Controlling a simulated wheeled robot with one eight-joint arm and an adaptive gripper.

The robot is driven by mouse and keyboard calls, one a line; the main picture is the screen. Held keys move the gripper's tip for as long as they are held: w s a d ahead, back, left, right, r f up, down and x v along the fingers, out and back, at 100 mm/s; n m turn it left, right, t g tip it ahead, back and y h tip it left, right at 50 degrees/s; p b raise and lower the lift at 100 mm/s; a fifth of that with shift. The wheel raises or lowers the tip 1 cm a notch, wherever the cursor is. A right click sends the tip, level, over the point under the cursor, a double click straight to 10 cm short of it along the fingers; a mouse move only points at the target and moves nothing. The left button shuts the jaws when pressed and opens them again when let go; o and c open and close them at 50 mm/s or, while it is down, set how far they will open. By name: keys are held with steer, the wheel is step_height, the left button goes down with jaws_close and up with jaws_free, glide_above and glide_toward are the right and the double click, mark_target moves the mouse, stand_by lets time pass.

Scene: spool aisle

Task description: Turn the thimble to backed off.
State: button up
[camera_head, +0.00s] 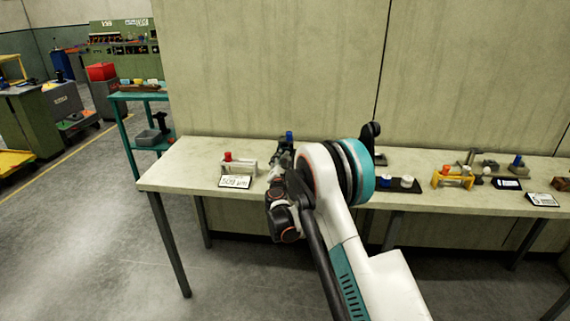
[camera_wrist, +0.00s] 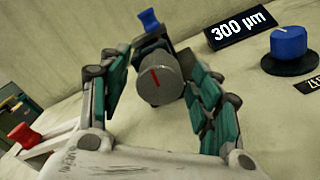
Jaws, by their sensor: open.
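The thimble (camera_wrist: 160,80) is a grey cylinder with a red line on its end face, in the wrist view. The line tilts slightly from upright. The thimble stands between the two teal-padded fingers of my gripper (camera_wrist: 157,72), which is open with visible gaps on both sides. A dark block with a blue top (camera_wrist: 149,19) shows just behind the thimble. A black plate reading "300 µm" (camera_wrist: 240,26) is at upper right. In the head view my gripper (camera_head: 284,172) is over the bench, and my arm hides the thimble.
A blue knob on a black base (camera_wrist: 289,50) stands to the right in the wrist view. A red knob (camera_head: 228,157) on a pale stand and a white card (camera_head: 235,182) sit left on the bench (camera_head: 180,165). Yellow fixture (camera_head: 452,177) and other items stand right. A wall backs the bench.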

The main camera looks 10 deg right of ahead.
steer(key=shift+s, duration=0.1)
steer(key=v, duration=1.1)
steer(key=shift+s, duration=0.35)
steer(key=shift+a, duration=0.15)
